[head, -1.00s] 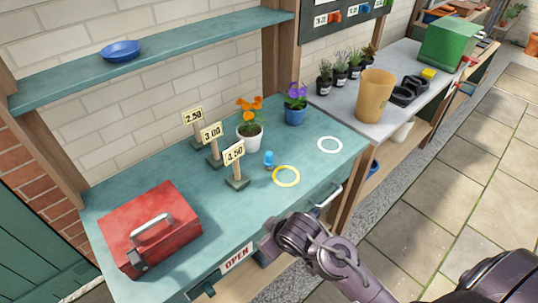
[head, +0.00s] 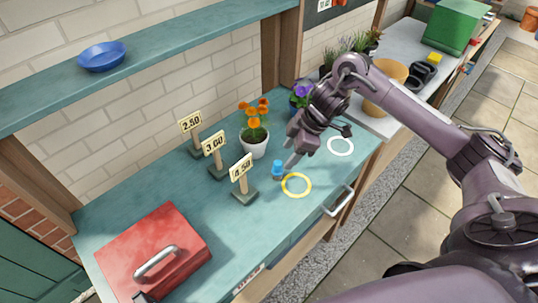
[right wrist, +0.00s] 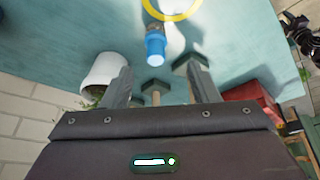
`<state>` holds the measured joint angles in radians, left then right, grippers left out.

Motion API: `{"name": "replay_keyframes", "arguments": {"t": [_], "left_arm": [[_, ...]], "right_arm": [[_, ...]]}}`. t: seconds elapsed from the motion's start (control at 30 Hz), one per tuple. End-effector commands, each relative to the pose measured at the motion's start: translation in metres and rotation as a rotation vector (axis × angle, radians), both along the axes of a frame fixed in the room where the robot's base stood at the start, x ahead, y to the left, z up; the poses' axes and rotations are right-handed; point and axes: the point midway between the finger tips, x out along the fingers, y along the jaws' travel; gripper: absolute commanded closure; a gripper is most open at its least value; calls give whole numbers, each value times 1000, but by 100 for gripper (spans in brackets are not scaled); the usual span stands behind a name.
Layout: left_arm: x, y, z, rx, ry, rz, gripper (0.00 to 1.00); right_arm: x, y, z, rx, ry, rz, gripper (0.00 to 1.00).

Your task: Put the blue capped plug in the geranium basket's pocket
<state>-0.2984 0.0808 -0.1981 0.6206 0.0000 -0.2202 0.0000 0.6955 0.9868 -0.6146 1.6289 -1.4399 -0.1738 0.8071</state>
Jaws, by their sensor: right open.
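In the right wrist view the plug (right wrist: 155,46) lies ahead of the gap between the two open fingers (right wrist: 159,75), with nothing held. No geranium basket or pocket can be made out in these views. My left gripper is not in view.
Price signs (head: 243,180) stand left of the plug. A white pot with orange flowers (head: 254,142) is behind it. A yellow ring (head: 296,185) and a white ring (head: 340,146) mark the bench. A red toolbox (head: 155,252) sits at the front left.

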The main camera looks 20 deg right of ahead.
Motion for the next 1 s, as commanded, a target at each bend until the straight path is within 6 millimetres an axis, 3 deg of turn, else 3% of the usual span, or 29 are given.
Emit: {"name": "replay_keyframes", "arguments": {"t": [0.23, 0.5, 0.6, 0.97, 1.0], "left_arm": [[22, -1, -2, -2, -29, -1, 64], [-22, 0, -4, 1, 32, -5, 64], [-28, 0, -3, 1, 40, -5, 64], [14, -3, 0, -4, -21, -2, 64], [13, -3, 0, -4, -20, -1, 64]], "right_arm": [[0, 2, -17, 3, 25, -10, 46], [11, 19, -45, 5, 24, -10, 46], [14, 23, -57, 2, 23, -10, 46], [16, 26, -66, -1, 18, -9, 46], [16, 26, -66, -1, 18, -9, 51]]}}
